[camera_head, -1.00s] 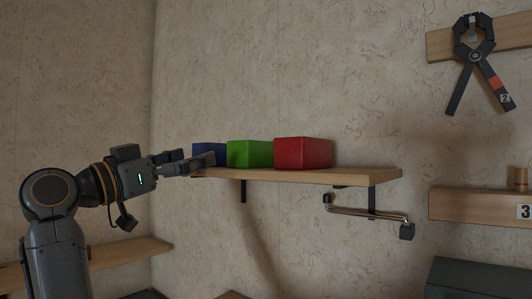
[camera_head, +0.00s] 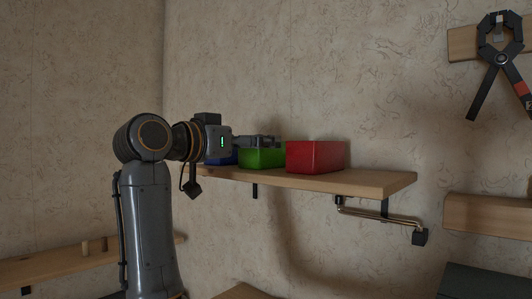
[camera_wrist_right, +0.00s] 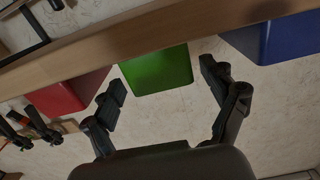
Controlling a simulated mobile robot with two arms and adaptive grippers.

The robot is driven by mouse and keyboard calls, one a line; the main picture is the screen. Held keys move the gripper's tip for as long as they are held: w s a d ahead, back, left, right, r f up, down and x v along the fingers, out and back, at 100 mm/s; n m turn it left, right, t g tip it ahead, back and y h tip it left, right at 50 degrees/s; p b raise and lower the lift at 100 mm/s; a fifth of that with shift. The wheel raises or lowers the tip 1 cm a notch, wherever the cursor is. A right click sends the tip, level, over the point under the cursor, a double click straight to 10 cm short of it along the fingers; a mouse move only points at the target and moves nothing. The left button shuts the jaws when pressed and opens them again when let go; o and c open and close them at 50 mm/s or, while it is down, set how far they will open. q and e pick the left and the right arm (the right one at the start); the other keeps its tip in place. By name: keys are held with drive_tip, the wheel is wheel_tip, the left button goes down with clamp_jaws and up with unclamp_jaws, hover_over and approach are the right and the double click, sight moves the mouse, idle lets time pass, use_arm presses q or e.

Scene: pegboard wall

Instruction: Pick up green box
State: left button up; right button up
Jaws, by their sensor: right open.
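The green box (camera_head: 262,159) stands on the wooden shelf (camera_head: 340,183) between the blue box (camera_head: 224,160) and the red box (camera_head: 316,156). My right gripper (camera_head: 272,141) is at the green box's upper edge in the head view. In the right wrist view the picture is upside down, and my open gripper (camera_wrist_right: 162,75) has one finger toward each side of the green box (camera_wrist_right: 158,72). Nothing is held. I cannot tell whether the fingers touch the box. My wrist hides part of the blue box in the head view. My left gripper is not in view.
The red box and blue box stand close on either side of the green one. A metal rod (camera_head: 380,216) hangs under the shelf's right end. A lower shelf (camera_head: 75,262) is at left. The right end of the shelf is clear.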

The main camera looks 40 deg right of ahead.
drive_tip(key=d+p, duration=0.1)
drive_tip(key=d, duration=0.3)
drive_tip(key=shift+w+r+p, duration=0.1)
drive_tip(key=shift+w+p, duration=0.3)
drive_tip(key=shift+d, duration=0.35)
drive_tip(key=shift+a, duration=0.25)
drive_tip(key=shift+c, duration=0.6)
drive_tip(key=shift+a, duration=0.1)
drive_tip(key=c, duration=0.4)
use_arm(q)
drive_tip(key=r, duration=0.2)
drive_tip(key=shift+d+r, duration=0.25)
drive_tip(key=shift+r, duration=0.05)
use_arm(e)
drive_tip(key=c, duration=0.8)
drive_tip(key=shift+o, duration=0.2)
drive_tip(key=shift+r, duration=0.45)
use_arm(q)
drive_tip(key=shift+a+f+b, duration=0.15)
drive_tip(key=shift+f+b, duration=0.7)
use_arm(e)
wheel_tip(320, 180, up, 9)
